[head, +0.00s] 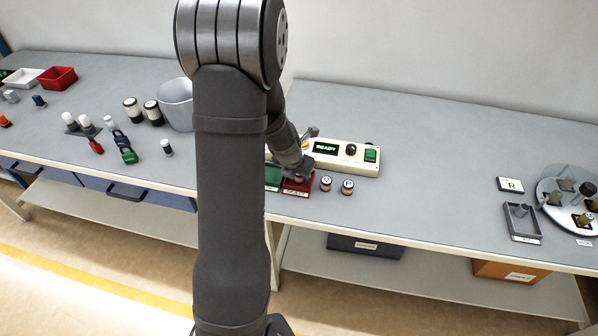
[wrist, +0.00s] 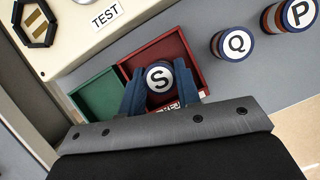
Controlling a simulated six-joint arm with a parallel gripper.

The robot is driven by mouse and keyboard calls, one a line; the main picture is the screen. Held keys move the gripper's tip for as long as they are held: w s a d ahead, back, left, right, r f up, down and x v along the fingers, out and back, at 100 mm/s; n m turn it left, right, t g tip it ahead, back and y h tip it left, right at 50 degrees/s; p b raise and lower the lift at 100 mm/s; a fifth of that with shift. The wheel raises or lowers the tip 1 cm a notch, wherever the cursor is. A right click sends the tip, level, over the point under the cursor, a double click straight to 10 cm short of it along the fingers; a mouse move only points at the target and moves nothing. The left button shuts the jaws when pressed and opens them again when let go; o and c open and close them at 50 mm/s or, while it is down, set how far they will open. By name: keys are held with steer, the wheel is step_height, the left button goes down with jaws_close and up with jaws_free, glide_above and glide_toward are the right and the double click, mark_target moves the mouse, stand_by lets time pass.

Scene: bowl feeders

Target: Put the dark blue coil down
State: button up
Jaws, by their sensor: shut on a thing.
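The dark blue coil (wrist: 160,77) has a round white top marked S. My gripper (wrist: 160,83) is shut on it, with one blue finger on each side. The coil is over the red tray (wrist: 178,46), within its walls as seen in the wrist view. I cannot tell whether it touches the tray floor. In the head view my gripper (head: 297,172) is low at the red tray (head: 297,189), and my arm hides part of that area. The tray's front label is partly hidden by the fingers.
A green tray (wrist: 98,96) adjoins the red one on the left. Coils Q (wrist: 234,44) and P (wrist: 294,17) stand to the right. A cream test box (head: 345,157) with a READY display stands behind. The bench is clear between the coils and the grey tray (head: 522,222).

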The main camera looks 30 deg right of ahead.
steer(key=shift+f, duration=0.1)
steer(key=o, duration=0.8)
steer(key=v, duration=1.2)
steer(key=x, duration=1.2)
steer(key=shift+f, duration=0.1)
